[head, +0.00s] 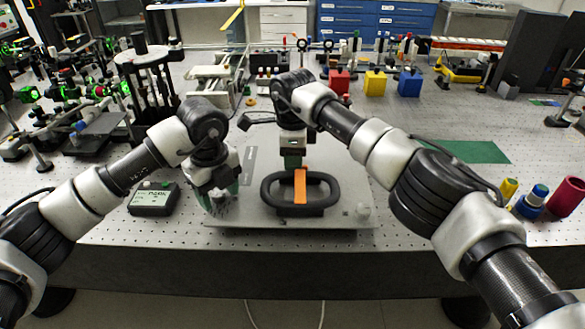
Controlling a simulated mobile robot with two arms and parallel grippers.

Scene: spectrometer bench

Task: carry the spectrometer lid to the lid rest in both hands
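A flat grey plate (335,222), which looks like the spectrometer lid, lies at the front of the bench with a pale knob (362,211) at its right front corner. A black oval loop (328,197) with an orange strip (300,187) across it sits on the plate. My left gripper (222,199) points down at the plate's left side; its fingertips are hard to make out. My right gripper (293,161) points down just behind the orange strip; whether it touches is unclear. A flat green patch (470,152) lies to the right, possibly the lid rest.
A dark box (153,199) with a label lies left of the plate. Red, yellow (375,83) and blue blocks stand behind. Optics crowd the left; the bench around the green patch is mostly clear.

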